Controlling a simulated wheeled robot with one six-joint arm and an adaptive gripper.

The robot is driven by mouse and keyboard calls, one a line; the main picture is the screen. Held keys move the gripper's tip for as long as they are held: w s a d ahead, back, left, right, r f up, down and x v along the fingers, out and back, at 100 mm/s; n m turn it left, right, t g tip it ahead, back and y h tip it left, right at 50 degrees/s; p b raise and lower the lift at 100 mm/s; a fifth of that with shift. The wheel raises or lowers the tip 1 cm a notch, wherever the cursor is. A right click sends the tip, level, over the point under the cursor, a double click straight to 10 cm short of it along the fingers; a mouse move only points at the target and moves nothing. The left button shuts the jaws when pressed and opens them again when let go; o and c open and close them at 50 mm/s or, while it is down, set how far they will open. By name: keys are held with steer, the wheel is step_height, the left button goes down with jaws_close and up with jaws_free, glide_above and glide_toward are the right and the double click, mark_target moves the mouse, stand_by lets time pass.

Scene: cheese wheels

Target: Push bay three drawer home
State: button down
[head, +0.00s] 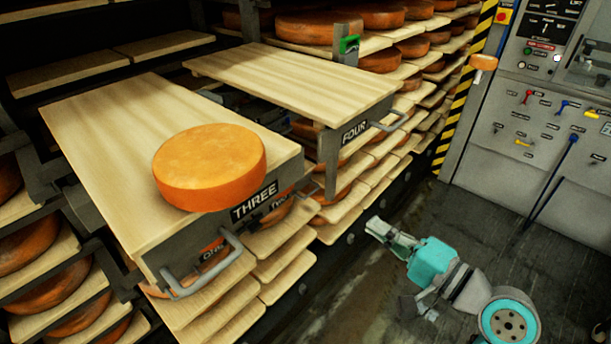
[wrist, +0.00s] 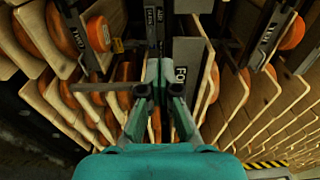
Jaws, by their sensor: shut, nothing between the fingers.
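The bay three drawer (head: 95,125) is a pale wooden board with a grey front marked THREE, and it sticks out of the rack at the left of the head view. Its grey bar handle (head: 208,272) hangs at the front, low in the picture. An orange cheese wheel (head: 210,167) lies on the board near the front. My teal gripper (head: 382,231) is shut and empty, out in the aisle to the right of the drawer's front and apart from it. Its closed fingers (wrist: 158,80) show in the wrist view, with rack fronts beyond.
The drawer marked FOUR (head: 290,78) also sticks out, to the right of drawer three, with its own handle (head: 390,121). Shelves of cheese wheels fill the rack below and behind. A grey control cabinet (head: 490,130) stands at the right. The dark floor (head: 440,215) before it is open.

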steer(key=w+a+r+n+g+y, duration=0.1)
steer(key=w+a+r, duration=0.2)
steer(key=w+a, duration=0.6)
steer(key=a, duration=0.3)
stand_by(0.3)
steer(key=shift+a, duration=0.1)
steer(key=x, duration=2.9)
steer(key=shift+r, duration=0.2)
